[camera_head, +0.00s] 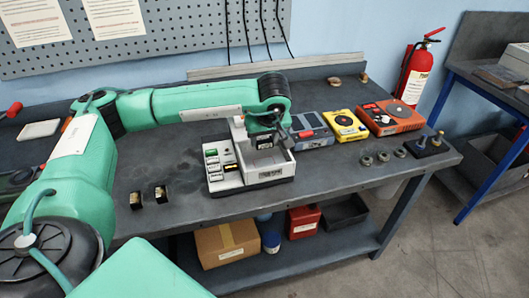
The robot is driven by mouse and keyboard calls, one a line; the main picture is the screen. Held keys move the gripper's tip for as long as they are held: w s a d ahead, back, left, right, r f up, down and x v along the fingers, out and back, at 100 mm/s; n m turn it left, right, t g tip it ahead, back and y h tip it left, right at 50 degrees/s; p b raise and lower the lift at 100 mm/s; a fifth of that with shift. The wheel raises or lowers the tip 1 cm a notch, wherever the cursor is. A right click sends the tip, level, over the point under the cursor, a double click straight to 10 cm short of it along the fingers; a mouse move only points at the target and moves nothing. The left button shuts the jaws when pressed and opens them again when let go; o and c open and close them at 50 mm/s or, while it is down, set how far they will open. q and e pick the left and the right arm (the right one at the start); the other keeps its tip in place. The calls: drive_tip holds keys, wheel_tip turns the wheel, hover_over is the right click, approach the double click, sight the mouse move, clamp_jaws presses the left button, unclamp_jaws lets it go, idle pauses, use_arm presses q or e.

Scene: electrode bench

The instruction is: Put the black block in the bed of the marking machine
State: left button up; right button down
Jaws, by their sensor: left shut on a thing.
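The marking machine (229,181) is a white-grey unit on the bench with coloured buttons on its left side and a walled bed (283,170) on its right. My left gripper (264,137) comes in from above, pointing down over the bed. It is shut on a small black block (264,143) with a light mark. The block is at the back part of the bed; I cannot tell whether it touches the floor of the bed. My right gripper is not in view.
Several round metal parts (383,156) lie at the right front. The bench front between them is clear.

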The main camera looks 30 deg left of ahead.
sight(263, 160)
use_arm(q)
wheel_tip(263, 160, down, 6)
drive_tip(key=shift+r+p, duration=0.1)
drive_tip(key=shift+p, duration=0.35)
drive_tip(key=shift+f, duration=0.45)
drive_tip(key=o, duration=1)
drive_tip(key=shift+o, duration=0.9)
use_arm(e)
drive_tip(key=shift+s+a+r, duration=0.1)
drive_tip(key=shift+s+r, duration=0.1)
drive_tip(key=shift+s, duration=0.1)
